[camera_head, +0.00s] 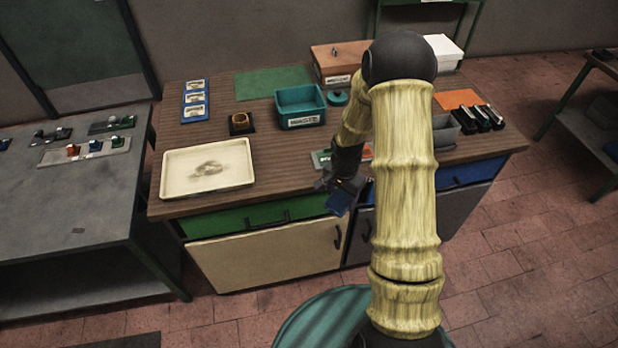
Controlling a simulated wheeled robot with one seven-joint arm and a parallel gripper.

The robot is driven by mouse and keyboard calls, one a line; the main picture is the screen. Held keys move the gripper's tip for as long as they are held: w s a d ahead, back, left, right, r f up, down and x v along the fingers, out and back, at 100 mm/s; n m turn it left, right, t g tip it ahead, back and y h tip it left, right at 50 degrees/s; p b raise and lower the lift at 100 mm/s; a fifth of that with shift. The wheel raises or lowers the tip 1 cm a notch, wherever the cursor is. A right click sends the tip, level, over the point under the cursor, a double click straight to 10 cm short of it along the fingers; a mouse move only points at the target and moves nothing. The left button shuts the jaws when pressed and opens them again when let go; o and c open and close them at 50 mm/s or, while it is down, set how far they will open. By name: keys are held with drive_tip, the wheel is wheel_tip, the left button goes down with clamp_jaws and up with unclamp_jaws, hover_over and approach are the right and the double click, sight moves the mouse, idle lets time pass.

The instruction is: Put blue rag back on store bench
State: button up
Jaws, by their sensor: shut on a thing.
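The blue rag (339,202) hangs from my gripper (343,186), which is shut on it. They are in front of the front edge of the wooden-topped bench (290,182), above the drawer fronts. My gripper is small in the picture, and its fingers are partly hidden by the rag and the arm. No label tells which bench is the store bench; a grey bench (60,205) stands at the left and a dark shelved bench (578,128) at the right edge.
On the wooden top are a cream tray (207,178), a teal bin (300,104), a wooden box (328,62), a white box (443,48) and a green mat (272,83). Small parts stand on the grey bench. My arm hides the bench's middle right. Brick floor is clear at right.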

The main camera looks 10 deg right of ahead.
sight(326, 208)
drive_tip(key=a+f+n, duration=0.1)
drive_tip(key=f+n, duration=0.1)
drive_tip(key=n, duration=0.1)
drive_tip(key=a+f+n, duration=0.2)
drive_tip(key=n, duration=0.1)
drive_tip(key=s+a+f+n, duration=0.1)
drive_tip(key=a+f+n, duration=0.1)
drive_tip(key=f+n, duration=0.1)
drive_tip(key=shift+n, duration=0.5)
drive_tip(key=shift+r, duration=0.1)
drive_tip(key=shift+d, duration=0.1)
